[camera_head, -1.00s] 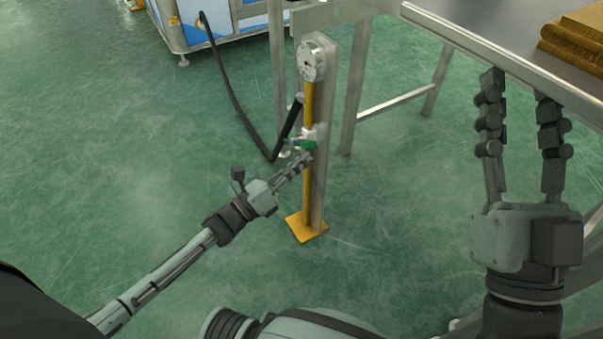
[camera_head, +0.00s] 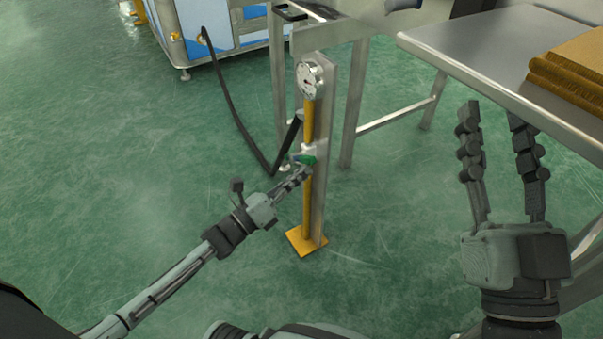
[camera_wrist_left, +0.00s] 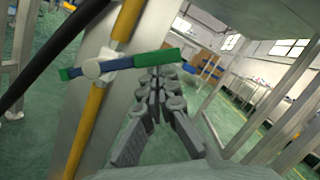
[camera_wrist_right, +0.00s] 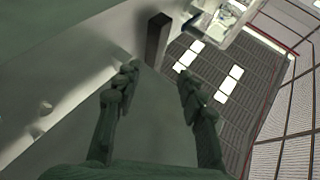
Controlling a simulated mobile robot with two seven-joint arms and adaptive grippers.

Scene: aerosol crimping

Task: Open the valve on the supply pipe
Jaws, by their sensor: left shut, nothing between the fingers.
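The yellow supply pipe (camera_head: 307,205) runs upright along a grey metal post. Its valve handle (camera_head: 309,159) is a green and blue bar on a pale hub. In the left wrist view the handle (camera_wrist_left: 155,58) lies across the pipe (camera_wrist_left: 90,118), slightly tilted. My left gripper (camera_head: 304,171) is shut and empty, its fingertips close to the handle's green end. In the left wrist view the fingers (camera_wrist_left: 155,76) point just below that end; I cannot tell whether they touch it. My right gripper (camera_head: 492,112) is open and empty, away from the pipe.
A round gauge (camera_head: 311,79) sits on top of the pipe. A black hose (camera_head: 237,112) hangs from a blue and white machine (camera_head: 222,30) to the pipe. A steel table (camera_head: 480,55) with brown cardboard (camera_head: 575,72) stands at right. Green floor is clear at left.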

